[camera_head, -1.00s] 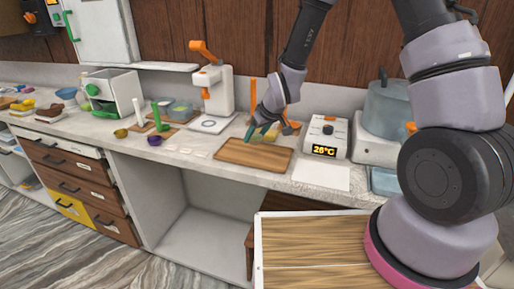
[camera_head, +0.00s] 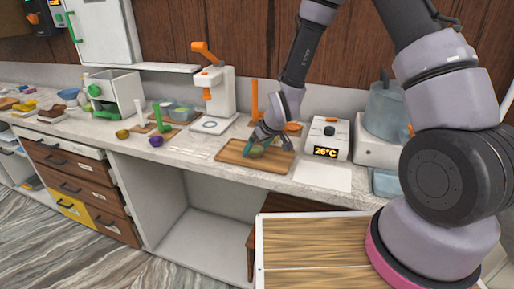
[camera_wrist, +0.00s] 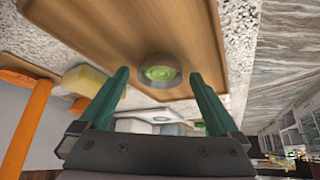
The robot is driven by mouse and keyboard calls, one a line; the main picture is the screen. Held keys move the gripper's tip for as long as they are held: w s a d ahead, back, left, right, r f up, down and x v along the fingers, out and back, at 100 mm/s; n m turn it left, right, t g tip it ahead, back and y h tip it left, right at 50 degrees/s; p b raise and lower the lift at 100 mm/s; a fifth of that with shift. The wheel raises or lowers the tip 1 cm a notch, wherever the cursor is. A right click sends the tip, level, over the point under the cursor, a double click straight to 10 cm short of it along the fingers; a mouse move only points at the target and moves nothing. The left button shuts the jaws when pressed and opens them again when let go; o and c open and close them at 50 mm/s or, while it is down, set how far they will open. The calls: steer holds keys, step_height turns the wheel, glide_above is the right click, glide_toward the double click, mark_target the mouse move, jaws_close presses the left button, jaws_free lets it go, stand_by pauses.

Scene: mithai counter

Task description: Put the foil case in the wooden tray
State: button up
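The foil case (camera_wrist: 160,72) is a small round cup with green contents. In the wrist view it appears to rest upright on the wooden tray (camera_wrist: 185,22), inside its raised edge. The tray also shows on the counter in the head view (camera_head: 232,155). My gripper (camera_wrist: 158,76) is open, with a teal finger on each side of the case and a visible gap to each.
A thermometer box (camera_head: 324,138) reading 26°C stands right of the tray, beside a pot (camera_head: 385,108). A white and orange machine (camera_head: 214,95) stands behind left. An orange upright object (camera_head: 254,98) is behind my gripper. A white sheet (camera_head: 323,176) lies clear at front right.

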steer(key=s+d+r+m+h, duration=0.1)
steer(key=s+d+r+m, duration=0.1)
steer(key=d+r, duration=0.5)
steer(key=s+d+r+m+t, duration=0.1)
steer(key=s+d+r, duration=0.2)
steer(key=r, duration=0.7)
steer(key=s+d+r+m+h, duration=0.1)
steer(key=s+d+r+m, duration=0.1)
steer(key=d+r, duration=0.5)
steer(key=s+d+r+m, duration=0.3)
steer(key=s+r, duration=0.4)
steer(key=s+d+r+m, duration=0.3)
steer(key=s+d+r, duration=0.1)
steer(key=s+r, duration=0.3)
steer(key=shift+r+t, duration=0.2)
steer(key=shift+t, duration=0.2)
